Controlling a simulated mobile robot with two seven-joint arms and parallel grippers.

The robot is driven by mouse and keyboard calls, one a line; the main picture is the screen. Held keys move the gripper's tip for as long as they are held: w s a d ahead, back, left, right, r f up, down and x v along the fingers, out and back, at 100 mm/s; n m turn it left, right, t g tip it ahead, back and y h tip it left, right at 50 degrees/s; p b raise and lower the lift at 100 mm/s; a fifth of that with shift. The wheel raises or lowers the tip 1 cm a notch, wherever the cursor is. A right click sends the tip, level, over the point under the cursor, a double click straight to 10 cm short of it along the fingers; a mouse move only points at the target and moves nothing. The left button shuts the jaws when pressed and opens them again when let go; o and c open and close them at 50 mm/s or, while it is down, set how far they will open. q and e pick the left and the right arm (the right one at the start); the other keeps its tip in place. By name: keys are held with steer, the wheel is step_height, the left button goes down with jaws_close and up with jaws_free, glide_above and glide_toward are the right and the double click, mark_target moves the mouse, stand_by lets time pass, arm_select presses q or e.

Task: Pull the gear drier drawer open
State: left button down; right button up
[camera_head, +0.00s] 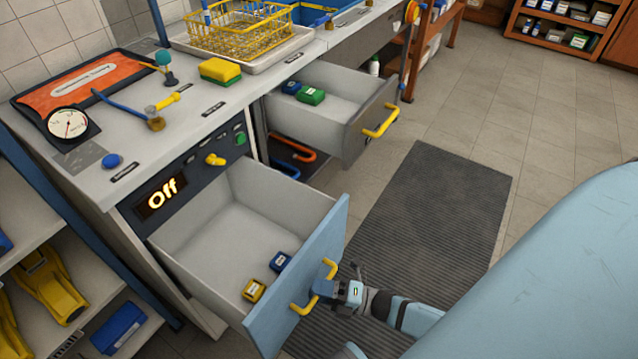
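The drawer with the light blue front (308,283) stands far out from the cabinet under the lit "Off" display (162,193). I take it to be the gear drier drawer, though I cannot read a label saying so. Inside lie a yellow box (254,291) and a dark blue box (280,262). My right gripper (322,287) is at the middle of its yellow handle (303,308) and appears shut on it; the fingertips are small and partly hidden.
A second drawer with a grey front (365,130) also stands open farther back, with green and blue boxes inside. A dark ribbed mat (440,200) covers the floor to the right. Shelves (50,240) stand at the left. The tiled floor beyond the mat is clear.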

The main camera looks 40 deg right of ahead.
steer(key=shift+s+d, duration=0.2)
steer(key=shift+s, duration=0.05)
arm_select(q)
steer(key=shift+s+a+f+g+y+p, duration=0.2)
steer(key=shift+a+f+g+p, duration=0.1)
steer(key=shift+f, duration=0.3)
steer(key=shift+s+a+f+g+y+p, duration=0.2)
steer(key=shift+f+g+p, duration=0.1)
steer(key=shift+f, duration=0.25)
arm_select(e)
steer(key=v, duration=1.3)
arm_select(q)
steer(key=shift+r, duration=0.1)
arm_select(e)
steer(key=shift+f, duration=0.1)
